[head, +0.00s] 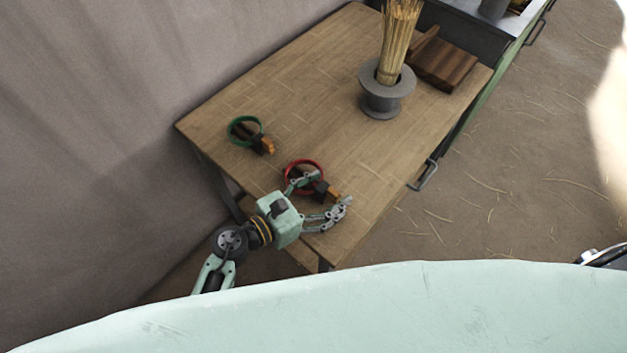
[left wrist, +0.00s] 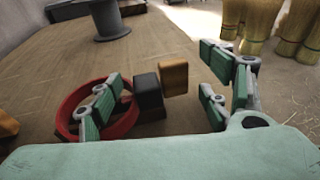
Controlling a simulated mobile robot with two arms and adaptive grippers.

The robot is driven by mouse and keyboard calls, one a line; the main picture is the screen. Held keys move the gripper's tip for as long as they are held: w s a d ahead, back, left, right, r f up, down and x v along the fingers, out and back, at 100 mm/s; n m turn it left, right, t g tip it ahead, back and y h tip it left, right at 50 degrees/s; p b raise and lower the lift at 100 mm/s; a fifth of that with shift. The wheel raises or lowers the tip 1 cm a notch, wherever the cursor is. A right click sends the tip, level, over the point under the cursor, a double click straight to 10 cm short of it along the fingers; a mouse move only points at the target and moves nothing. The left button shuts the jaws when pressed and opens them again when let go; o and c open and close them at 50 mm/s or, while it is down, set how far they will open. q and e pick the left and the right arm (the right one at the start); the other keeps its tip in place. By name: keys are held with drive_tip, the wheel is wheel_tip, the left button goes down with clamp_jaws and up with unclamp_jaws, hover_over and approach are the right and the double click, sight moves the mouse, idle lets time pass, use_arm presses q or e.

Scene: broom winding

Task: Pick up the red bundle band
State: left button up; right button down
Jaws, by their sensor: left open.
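The red bundle band (head: 318,164) is a ring on the wooden table near its front left corner, with a dark block and an orange-brown block at it. In the left wrist view the red band (left wrist: 66,112) lies at the left, partly hidden by one finger. My left gripper (head: 327,194) is open above this band. Its fingers (left wrist: 158,102) stand apart in the left wrist view, with the black and orange-brown blocks (left wrist: 173,77) showing between them. I cannot tell whether a finger touches the band. My right gripper is not in view.
A green band (head: 236,123) with similar blocks lies farther left on the table (head: 300,110). A grey spool-shaped holder (head: 386,104) with upright straw (head: 398,45) and a dark wooden board (head: 446,66) stand at the far end. The table's middle is clear.

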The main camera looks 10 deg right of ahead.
use_arm(q)
drive_tip(key=shift+c, duration=0.4)
drive_tip(key=c, duration=1.2)
drive_tip(key=shift+c, duration=0.3)
